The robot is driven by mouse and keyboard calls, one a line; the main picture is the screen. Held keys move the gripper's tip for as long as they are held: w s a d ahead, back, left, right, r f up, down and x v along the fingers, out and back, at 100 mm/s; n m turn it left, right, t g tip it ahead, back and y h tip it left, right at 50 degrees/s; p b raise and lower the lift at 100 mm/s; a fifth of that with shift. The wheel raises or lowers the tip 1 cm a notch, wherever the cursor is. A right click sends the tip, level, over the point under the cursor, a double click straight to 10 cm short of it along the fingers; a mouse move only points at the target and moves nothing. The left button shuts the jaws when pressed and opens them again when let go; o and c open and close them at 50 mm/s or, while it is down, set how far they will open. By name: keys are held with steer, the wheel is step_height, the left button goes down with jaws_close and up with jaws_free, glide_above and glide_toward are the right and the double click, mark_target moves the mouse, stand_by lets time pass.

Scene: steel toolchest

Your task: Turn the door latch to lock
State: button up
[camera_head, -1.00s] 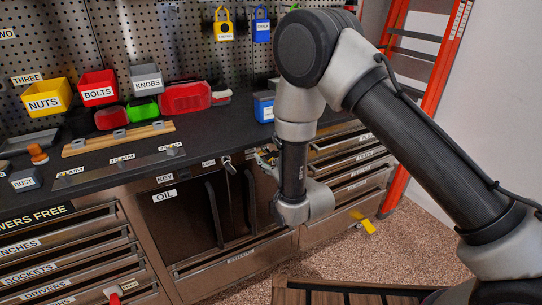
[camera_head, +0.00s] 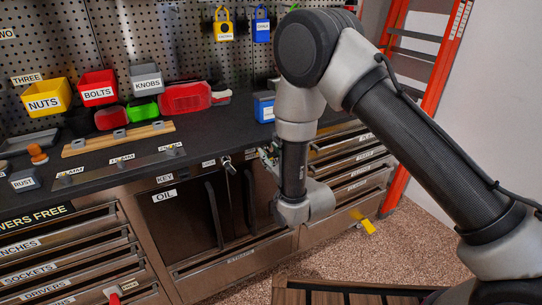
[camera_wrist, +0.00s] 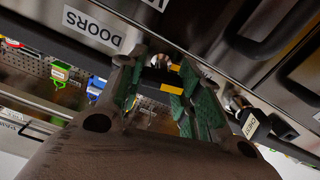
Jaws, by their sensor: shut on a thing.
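The door latch (camera_wrist: 163,64) is a small silvery piece with a yellow and dark part, on the steel cabinet front beside the DOORS label (camera_wrist: 93,28). In the wrist view my gripper (camera_wrist: 157,88) has its green-padded fingers on either side of the latch, shut on it. The fingers hide part of the latch, so its exact angle is unclear. In the head view my gripper (camera_head: 268,153) is at the cabinet front just below the worktop edge, mostly hidden behind my wrist; the latch cannot be made out there.
A metal lock with a hanging piece (camera_head: 228,164) is left of my gripper. Dark door handles (camera_head: 214,214) stick out below it. The black worktop (camera_head: 220,135) overhangs close above, holding bins and tools. An orange ladder (camera_head: 435,100) stands at the right.

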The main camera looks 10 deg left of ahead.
steer(key=m, duration=0.3)
steer(key=shift+d+m, duration=0.1)
steer(key=shift+m, duration=2)
steer(key=o, duration=1)
steer(key=shift+o, duration=0.2)
steer(key=shift+d, duration=0.1)
steer(key=v, duration=1.2)
steer(key=shift+w, duration=0.1)
